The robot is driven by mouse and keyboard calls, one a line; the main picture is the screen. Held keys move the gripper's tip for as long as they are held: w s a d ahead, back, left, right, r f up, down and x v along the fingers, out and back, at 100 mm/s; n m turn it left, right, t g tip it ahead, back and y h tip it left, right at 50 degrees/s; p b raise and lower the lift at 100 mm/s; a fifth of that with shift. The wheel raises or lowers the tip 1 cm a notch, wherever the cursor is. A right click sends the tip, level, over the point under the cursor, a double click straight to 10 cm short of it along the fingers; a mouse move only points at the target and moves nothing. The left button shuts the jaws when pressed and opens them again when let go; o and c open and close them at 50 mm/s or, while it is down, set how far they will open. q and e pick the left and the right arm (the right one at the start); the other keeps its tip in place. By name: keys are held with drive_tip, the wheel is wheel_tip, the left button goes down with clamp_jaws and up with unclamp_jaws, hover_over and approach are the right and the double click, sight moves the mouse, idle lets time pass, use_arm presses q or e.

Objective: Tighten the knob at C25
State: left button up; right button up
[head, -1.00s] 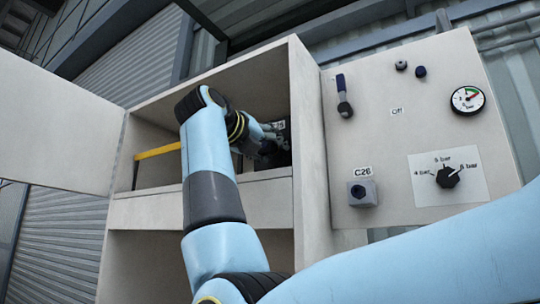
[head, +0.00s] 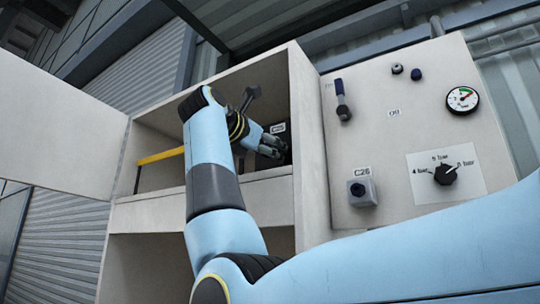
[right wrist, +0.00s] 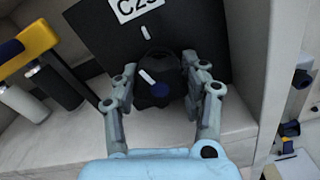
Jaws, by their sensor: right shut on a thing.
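The black C25 knob (right wrist: 158,92) sits on a dark plate (right wrist: 95,35) inside the open cabinet. It bears a white mark; another short white mark is on the plate above it. The C25 label (right wrist: 132,8) is partly cut off at the top of the right wrist view; in the head view it shows small (head: 278,128). My right gripper (head: 274,146) reaches into the cabinet. In the right wrist view its fingers (right wrist: 160,68) stand on either side of the knob, shut on it. In the head view the knob is hidden by the gripper. My left gripper is out of view.
A yellow bar (head: 160,155) is left of my arm inside the cabinet. The cabinet door (head: 60,130) stands open at left. The right panel carries the C26 knob (head: 362,192), a pressure selector (head: 445,174), a gauge (head: 462,99) and a blue-handled lever (head: 342,100).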

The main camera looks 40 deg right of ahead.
drive_tip(key=shift+w+a+f+m, duration=0.1)
drive_tip(key=shift+f+m, duration=0.05)
drive_tip(key=shift+m, duration=0.5)
drive_tip(key=shift+w+f+m, duration=0.1)
drive_tip(key=shift+f+m, duration=0.05)
drive_tip(key=shift+m, duration=0.5)
drive_tip(key=o, duration=0.8)
drive_tip(key=shift+s, duration=0.1)
drive_tip(key=o, duration=0.4)
drive_tip(key=shift+s+a+r, duration=0.15)
drive_tip(key=shift+a+r, duration=0.1)
drive_tip(key=shift+a, duration=0.15)
drive_tip(key=shift+d, duration=0.25)
drive_tip(key=v, duration=0.7)
drive_tip(key=shift+a, duration=0.35)
